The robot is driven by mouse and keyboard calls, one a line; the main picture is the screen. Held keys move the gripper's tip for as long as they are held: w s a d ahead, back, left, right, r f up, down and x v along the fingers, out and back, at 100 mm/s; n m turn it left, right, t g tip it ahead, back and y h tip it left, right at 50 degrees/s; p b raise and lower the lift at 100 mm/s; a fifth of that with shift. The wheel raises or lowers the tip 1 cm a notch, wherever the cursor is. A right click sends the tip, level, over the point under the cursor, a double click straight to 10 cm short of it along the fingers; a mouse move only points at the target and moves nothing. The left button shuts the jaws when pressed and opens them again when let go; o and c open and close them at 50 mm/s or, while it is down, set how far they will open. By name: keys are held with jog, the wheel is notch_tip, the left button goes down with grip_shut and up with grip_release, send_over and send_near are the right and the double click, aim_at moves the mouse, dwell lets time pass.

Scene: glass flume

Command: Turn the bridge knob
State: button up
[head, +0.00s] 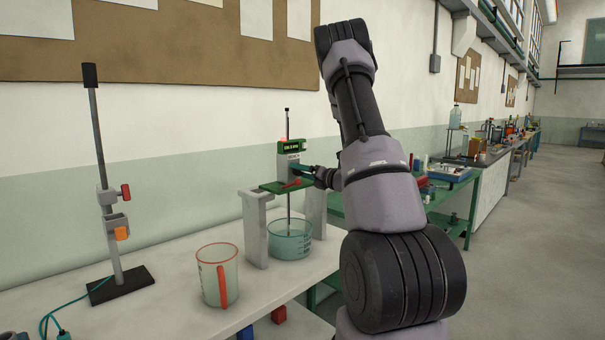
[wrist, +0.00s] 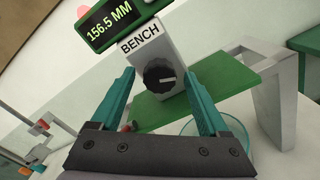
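The bridge knob, a dark round knob (wrist: 159,74) with a pale mark, sits on the white face of a block labelled BENCH in the wrist view. The block (head: 289,158) stands on the green bridge plate (head: 265,187) in the head view; there the knob is hidden or too small to make out. My gripper (wrist: 158,82) is open, its teal fingers apart on the left and right of the knob, with a gap on each side. I cannot tell whether the fingertips reach the knob's depth. A green display (wrist: 110,22) above the block reads 156.5 MM.
White supports (head: 255,230) carry the bridge over a glass beaker (head: 290,245). A thin rod runs down into it. A red-rimmed jug (head: 217,278) stands in front on the white bench. A clamp stand (head: 122,285) is at the left. A red part (head: 291,184) lies on the plate.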

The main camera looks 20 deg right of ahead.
jog(key=v, duration=1)
jog(key=shift+s, duration=0.4)
jog(key=shift+d, duration=0.15)
dwell(0.5)
jog(key=w+a+n, duration=0.3)
jog(key=w+n, duration=0.3)
jog(key=w, duration=0.4)
jog(key=shift+a+r, duration=0.3)
jog(key=shift+a, duration=0.05)
jog(key=shift+w, duration=0.15)
